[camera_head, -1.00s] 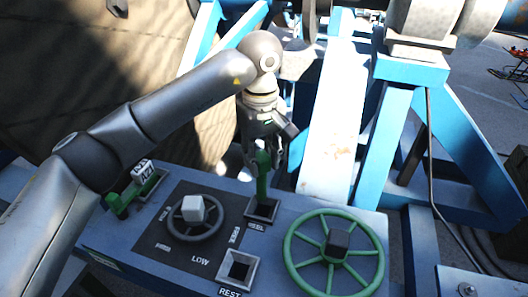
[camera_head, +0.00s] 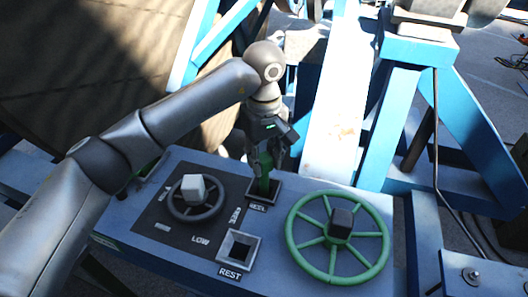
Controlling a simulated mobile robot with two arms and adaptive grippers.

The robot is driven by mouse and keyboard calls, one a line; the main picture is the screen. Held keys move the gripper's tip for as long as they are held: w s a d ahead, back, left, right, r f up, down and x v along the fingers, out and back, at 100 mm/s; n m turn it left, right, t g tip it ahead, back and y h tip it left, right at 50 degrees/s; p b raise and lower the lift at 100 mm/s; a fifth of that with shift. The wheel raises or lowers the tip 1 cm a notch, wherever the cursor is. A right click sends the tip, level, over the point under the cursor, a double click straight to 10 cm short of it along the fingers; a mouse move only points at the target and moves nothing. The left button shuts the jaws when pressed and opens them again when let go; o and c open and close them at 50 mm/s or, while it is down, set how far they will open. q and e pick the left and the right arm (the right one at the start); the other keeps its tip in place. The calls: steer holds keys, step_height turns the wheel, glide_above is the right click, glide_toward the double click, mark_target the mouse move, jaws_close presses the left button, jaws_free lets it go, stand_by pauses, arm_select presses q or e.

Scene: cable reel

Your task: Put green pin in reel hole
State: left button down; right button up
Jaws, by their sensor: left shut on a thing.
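The green pin (camera_head: 264,186) stands upright at the square hole marked REEL (camera_head: 263,197) on the blue control panel. Its lower end is inside the hole's frame. My left gripper (camera_head: 264,168) is above the hole, shut on the pin's upper part, and its fingers hide much of the pin. The square hole marked REST (camera_head: 239,250) is empty, in front of the REEL hole. My right gripper is not in view.
A green handwheel (camera_head: 338,238) stands right of the holes. A small dark wheel with a pale square knob (camera_head: 194,190) is at the left. Blue frame beams (camera_head: 335,120) rise behind the panel. A black cable (camera_head: 436,140) hangs at the right.

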mark_target(264, 176)
arm_select(q)
steer(key=shift+f+b, duration=0.35)
steer(key=shift+f, duration=0.9)
steer(key=shift+f+b, duration=0.35)
steer(key=shift+f, duration=0.05)
steer(key=shift+f+b, duration=1.4)
steer(key=shift+b, duration=0.1)
steer(key=shift+b, duration=0.35)
steer(key=c, duration=1)
jaws_free()
steer(key=shift+o, duration=0.2)
steer(key=shift+f, duration=0.1)
